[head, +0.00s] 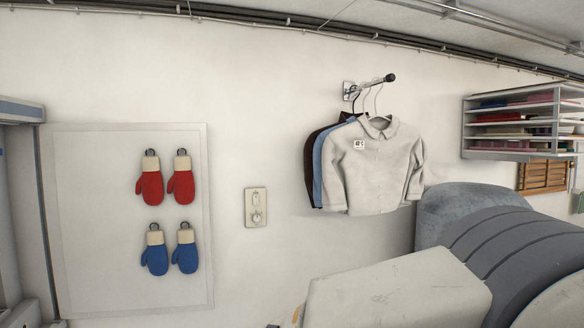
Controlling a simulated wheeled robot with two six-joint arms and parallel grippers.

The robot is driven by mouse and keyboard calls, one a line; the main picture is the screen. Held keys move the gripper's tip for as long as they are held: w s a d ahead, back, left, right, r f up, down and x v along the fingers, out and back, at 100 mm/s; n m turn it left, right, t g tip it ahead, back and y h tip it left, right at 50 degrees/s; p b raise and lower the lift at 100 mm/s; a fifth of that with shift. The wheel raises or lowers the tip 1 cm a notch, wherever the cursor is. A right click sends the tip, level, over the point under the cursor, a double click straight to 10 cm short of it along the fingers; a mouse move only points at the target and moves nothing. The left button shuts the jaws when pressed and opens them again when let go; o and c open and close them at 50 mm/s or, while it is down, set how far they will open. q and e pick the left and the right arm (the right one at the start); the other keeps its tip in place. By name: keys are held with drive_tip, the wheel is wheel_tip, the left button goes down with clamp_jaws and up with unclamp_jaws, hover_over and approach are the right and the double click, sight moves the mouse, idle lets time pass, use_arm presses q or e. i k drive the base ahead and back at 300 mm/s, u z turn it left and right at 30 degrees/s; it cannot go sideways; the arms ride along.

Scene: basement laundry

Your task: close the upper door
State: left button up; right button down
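I cannot make out a door that is surely the upper door. At the left edge stands part of a grey-framed unit (20,110), cut off by the picture. A pale flat panel (95,265) stands upright beside it against the wall; I cannot tell whether it is a door or a board. Red mittens (152,187) and blue mittens (154,260) hang on it in two pairs. Neither of my grippers shows in the head view.
A wall rail (372,87) holds several shirts, a pale grey shirt (375,165) in front. A small wall control plate (256,207) is left of them. A shelf rack (510,118) with folded cloth is at right. Large close shapes hide the lower right.

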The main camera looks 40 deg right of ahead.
sight(97, 225)
drive_tip(key=z, duration=1.25)
drive_tip(key=i, duration=0.5)
drive_tip(key=u, duration=0.4)
